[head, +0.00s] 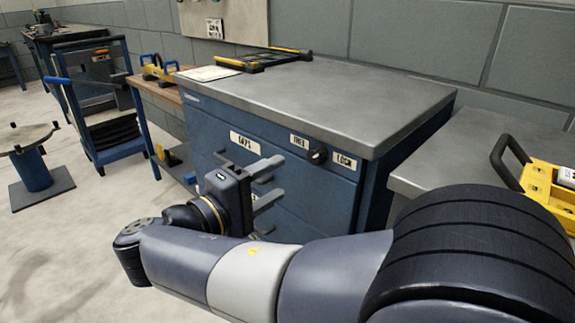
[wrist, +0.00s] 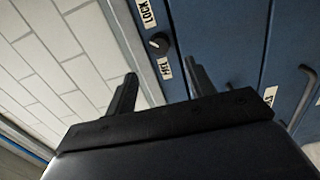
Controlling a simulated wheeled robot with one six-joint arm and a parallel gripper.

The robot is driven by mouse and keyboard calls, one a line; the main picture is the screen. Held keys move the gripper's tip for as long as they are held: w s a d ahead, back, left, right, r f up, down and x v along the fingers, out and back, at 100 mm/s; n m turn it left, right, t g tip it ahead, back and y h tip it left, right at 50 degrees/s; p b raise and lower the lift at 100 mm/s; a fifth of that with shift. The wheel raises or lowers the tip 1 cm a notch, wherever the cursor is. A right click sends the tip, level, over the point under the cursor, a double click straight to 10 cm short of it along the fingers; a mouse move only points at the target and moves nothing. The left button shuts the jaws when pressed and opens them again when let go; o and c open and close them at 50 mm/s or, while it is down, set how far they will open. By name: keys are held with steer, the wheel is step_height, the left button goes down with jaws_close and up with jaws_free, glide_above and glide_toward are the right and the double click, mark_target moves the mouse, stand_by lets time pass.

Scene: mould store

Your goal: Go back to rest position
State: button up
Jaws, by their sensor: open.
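My gripper (head: 280,177) is held out in front of the blue cabinet (head: 372,195), its two fingers apart with nothing between them. In the wrist view my gripper (wrist: 160,72) also shows empty, with a gap between the fingers. A dark round knob (head: 317,155) sits on the cabinet front between a FREE label (head: 300,142) and a LOCK label (head: 343,161). The knob (wrist: 159,43) shows beyond the fingertips in the wrist view and looks apart from them. Its exact setting is hard to read.
The cabinet's grey top (head: 330,100) carries a black and yellow frame (head: 265,59). A lower grey worktop (head: 465,150) with a yellow case (head: 548,190) is at right. A blue trolley (head: 108,130) and round stand (head: 33,165) are at left. Pale floor (head: 85,245) is open there.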

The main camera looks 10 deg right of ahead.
mark_target(313, 158)
steer(key=shift+v, duration=0.8)
steer(key=shift+d, duration=0.1)
steer(key=b+x, duration=0.3)
steer(key=x, duration=0.7)
steer(key=shift+w+d, duration=0.25)
steer(key=shift+d, duration=0.05)
steer(key=shift+a, duration=0.1)
